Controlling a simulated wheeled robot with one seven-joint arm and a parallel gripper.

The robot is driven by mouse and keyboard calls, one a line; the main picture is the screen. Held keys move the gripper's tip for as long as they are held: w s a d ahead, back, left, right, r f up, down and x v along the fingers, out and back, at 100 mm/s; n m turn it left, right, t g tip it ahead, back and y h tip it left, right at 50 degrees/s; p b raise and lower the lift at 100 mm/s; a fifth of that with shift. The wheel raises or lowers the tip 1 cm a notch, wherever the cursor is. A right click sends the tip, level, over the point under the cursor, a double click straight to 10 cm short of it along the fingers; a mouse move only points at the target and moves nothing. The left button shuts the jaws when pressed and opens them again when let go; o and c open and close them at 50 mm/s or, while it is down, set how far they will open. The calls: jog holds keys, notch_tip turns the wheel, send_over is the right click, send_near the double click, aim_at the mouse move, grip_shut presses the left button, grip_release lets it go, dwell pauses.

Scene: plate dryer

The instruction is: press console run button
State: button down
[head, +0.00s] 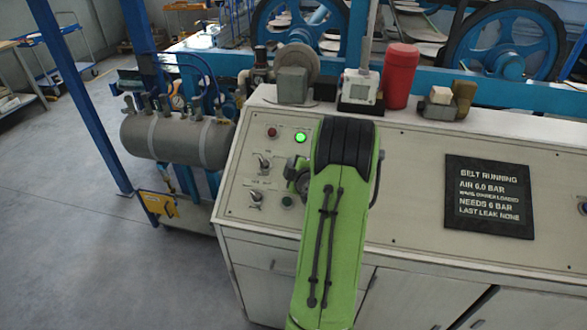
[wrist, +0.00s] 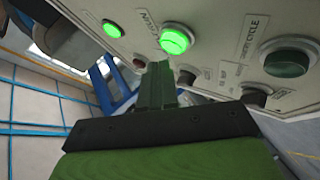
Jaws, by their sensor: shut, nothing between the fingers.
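In the wrist view a large round green button (wrist: 174,41) is lit on the console face, beside a label that seems to end in "RUN". A smaller green light (wrist: 112,28) is also lit, left of it. My gripper (wrist: 158,70) is shut and empty, its fingertips just below the lit button in the picture. I cannot tell whether they touch it. In the head view one lit green light (head: 300,137) shows on the console (head: 400,150); my green arm hides part of the panel and my fingertips. The display (head: 489,196) reads "BELT RUNNING" and "AIR 6.0 BAR".
A dark green button (wrist: 287,62) sits right of the lit one; a red one (wrist: 139,62) is near the fingertips. Black selector knobs (head: 264,162) stick out of the panel. A red canister (head: 401,77) stands on the console top.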

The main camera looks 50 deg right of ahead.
jog(key=r, duration=0.1)
jog(key=a+r, duration=0.1)
jog(key=r, duration=0.1)
jog(key=s+a+r, duration=0.1)
jog(key=shift+a+r, duration=0.15)
dwell(1.1)
jog(key=w+a+r+g+y, duration=0.1)
jog(key=a+r+y, duration=0.3)
jog(key=a, duration=1)
jog(key=w+a+r+g+y, duration=0.1)
jog(key=w+a+r+y, duration=0.15)
jog(key=a, duration=1.05)
jog(key=s+a+m+g+y, duration=0.1)
jog(key=s+a+m+g, duration=0.1)
jog(key=s+a, duration=0.4)
jog(key=s+a+r+m+g+y, duration=0.1)
jog(key=s+a+m, duration=0.2)
jog(key=s, duration=1)
jog(key=a, duration=0.2)
jog(key=shift+s+a+m+g, duration=0.25)
jog(key=shift+a+m+g, duration=0.15)
jog(key=shift+r, duration=0.1)
